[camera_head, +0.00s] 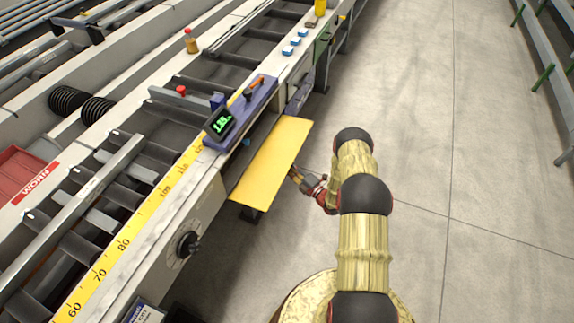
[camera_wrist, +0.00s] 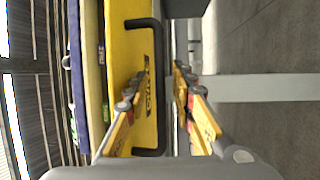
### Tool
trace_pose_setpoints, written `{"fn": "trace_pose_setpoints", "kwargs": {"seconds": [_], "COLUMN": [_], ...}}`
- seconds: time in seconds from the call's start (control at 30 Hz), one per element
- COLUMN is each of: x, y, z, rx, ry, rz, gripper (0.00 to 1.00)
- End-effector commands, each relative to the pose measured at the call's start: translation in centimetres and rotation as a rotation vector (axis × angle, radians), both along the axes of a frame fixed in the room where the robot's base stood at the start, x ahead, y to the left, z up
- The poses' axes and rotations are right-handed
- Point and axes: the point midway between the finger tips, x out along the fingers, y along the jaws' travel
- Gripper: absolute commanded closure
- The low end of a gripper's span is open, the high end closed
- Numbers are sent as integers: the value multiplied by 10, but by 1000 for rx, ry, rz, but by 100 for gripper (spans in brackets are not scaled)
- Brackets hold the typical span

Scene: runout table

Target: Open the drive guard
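The drive guard is a yellow panel (camera_head: 272,160) on the near side of the runout table, below the purple control ledge. In the head view it slants outward from the frame, and its handle is hidden. In the wrist view the yellow guard (camera_wrist: 128,60) has dark lettering and a black bar handle (camera_wrist: 143,22) standing off its face. My gripper (camera_head: 296,175) is at the guard's outer edge. In the wrist view my gripper (camera_wrist: 160,85) has its fingers apart, one on each side of the handle bar. I see no clear contact with the bar.
A purple ledge (camera_head: 257,98) with a small green display (camera_head: 221,123) and an orange-tipped lever sits above the guard. A black knob (camera_head: 188,244) is on the frame to the left. Rollers and a yellow scale run along the table. Open grey floor (camera_head: 440,120) lies to the right.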

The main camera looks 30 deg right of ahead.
Motion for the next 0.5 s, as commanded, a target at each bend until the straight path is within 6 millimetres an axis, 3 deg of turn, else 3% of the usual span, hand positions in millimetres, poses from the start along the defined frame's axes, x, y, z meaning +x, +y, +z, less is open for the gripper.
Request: {"fn": "trace_pose_setpoints", "kwargs": {"seconds": [0.4,0.5], "x": [0,0], "y": [0,0], "z": [0,0], "rx": [0,0], "ry": [0,0], "rz": [0,0], "gripper": [100,100]}}
